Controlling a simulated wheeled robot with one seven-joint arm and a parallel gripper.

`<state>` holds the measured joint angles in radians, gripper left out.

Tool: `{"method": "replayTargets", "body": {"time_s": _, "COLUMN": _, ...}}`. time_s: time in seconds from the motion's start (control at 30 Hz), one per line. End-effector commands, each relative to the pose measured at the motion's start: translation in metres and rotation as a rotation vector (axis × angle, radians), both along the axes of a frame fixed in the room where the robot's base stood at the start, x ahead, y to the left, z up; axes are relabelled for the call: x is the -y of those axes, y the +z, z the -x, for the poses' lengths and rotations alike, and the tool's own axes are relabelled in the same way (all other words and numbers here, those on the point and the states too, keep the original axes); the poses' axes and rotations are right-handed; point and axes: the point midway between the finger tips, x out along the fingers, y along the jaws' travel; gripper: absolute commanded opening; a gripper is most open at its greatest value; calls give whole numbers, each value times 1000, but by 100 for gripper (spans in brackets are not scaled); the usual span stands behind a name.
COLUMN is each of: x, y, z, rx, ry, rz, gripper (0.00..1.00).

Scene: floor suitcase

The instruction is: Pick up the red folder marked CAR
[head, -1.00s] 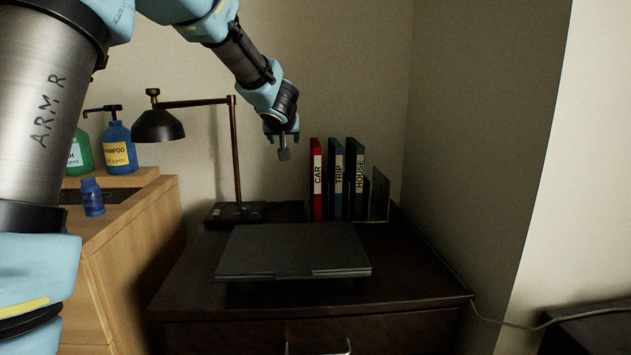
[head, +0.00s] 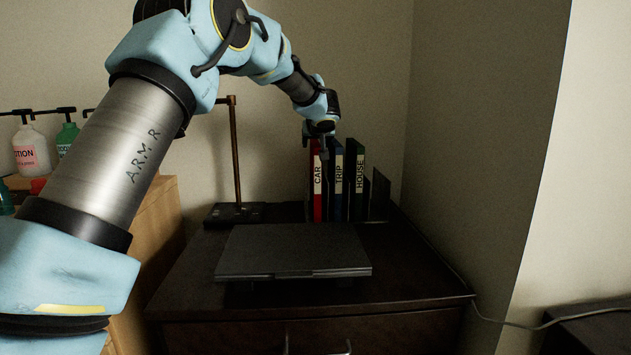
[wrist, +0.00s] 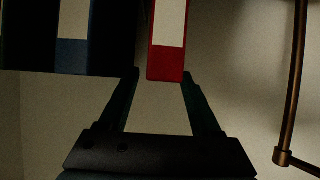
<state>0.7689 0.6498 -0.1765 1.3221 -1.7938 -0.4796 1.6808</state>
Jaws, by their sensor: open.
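The red folder marked CAR (head: 317,205) stands upright at the left end of a row on the dark desk. It also shows in the wrist view (wrist: 167,62), its end between my fingertips in the picture. My gripper (head: 317,150) is open at the top of the red folder, one finger on each side. In the wrist view my gripper (wrist: 161,74) has a narrow gap between each fingertip and the folder. Whether the fingers touch it, I cannot tell. My gripper hides part of the folder's top in the head view.
The blue TRIP folder (head: 337,200) and green HOUSE folder (head: 356,190) stand close on the right. A lamp (head: 236,160) stands left of the folders. A closed grey laptop (head: 293,250) lies in front. Several bottles (head: 30,150) stand far left.

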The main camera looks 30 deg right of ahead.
Motion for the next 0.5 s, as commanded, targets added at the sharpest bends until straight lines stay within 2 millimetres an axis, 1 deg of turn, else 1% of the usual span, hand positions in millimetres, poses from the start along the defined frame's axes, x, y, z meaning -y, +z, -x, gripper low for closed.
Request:
{"method": "replayTargets", "body": {"time_s": 0.03, "x": 3, "y": -7, "z": -6, "rx": -1, "ry": 1, "rz": -1, "gripper": 65}}
{"method": "replayTargets", "body": {"time_s": 0.1, "x": 6, "y": -10, "z": -14, "rx": -1, "ry": 1, "rz": 0, "gripper": 65}}
{"method": "replayTargets", "body": {"time_s": 0.2, "x": 10, "y": -13, "z": -20, "rx": 1, "ry": -1, "rz": 0, "gripper": 65}}
{"method": "replayTargets", "body": {"time_s": 0.47, "x": 11, "y": -13, "z": -21, "rx": 1, "ry": -1, "rz": 1, "gripper": 65}}
{"method": "replayTargets", "body": {"time_s": 0.5, "x": 11, "y": -13, "z": -21, "rx": 1, "ry": -1, "rz": 0, "gripper": 60}}
